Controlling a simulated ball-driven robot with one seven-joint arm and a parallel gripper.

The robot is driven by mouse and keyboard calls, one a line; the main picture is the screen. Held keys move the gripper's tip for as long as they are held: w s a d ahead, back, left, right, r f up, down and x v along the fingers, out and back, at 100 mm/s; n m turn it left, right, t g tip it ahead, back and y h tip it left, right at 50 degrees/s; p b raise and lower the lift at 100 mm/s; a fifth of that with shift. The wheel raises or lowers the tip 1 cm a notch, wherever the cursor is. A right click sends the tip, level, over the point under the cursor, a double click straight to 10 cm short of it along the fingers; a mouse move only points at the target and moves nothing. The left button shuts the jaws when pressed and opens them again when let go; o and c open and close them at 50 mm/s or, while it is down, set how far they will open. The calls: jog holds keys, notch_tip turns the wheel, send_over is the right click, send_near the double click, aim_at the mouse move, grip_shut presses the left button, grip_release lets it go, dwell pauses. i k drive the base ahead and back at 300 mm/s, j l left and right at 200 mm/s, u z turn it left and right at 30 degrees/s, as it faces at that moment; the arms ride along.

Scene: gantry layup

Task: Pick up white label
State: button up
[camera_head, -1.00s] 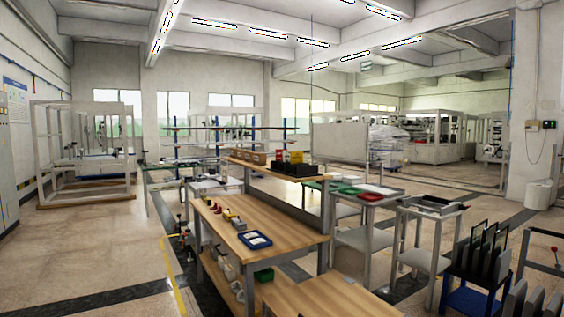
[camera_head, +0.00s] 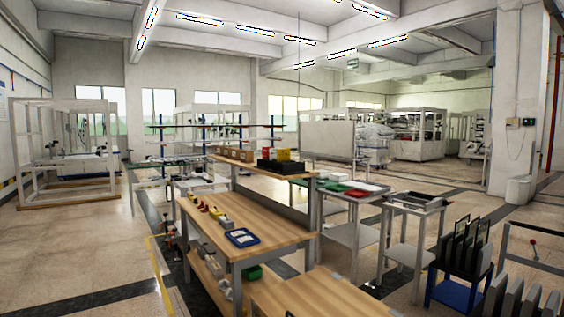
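A blue tray (camera_head: 230,241) lies on the wooden workbench (camera_head: 268,229), toward its front right. A small white label (camera_head: 243,237) appears to lie flat inside the tray; it is small at this distance. My gripper is not in view, so its state does not show.
A shelf above the bench holds a black bin (camera_head: 283,166) and small boxes. A second wooden table (camera_head: 300,292) stands close in front. A cart with red, green and white trays (camera_head: 355,190) and a blue rack (camera_head: 457,294) stand right. Open floor (camera_head: 80,260) lies left.

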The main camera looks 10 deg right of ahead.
aim_at(273, 152)
jog(key=i+j+u, duration=0.3)
jog(key=i, duration=0.25)
jog(key=i+j+u, duration=0.3)
jog(key=i, duration=0.3)
jog(key=i+u, duration=0.3)
jog(key=i, duration=2.2)
jog(key=i+z, duration=0.2)
jog(key=i, duration=0.25)
jog(key=i+j+z, duration=0.25)
jog(key=i, duration=0.2)
jog(key=i+j+z, duration=0.2)
jog(key=i, duration=0.25)
jog(key=i+j+z, duration=0.25)
jog(key=i, duration=0.2)
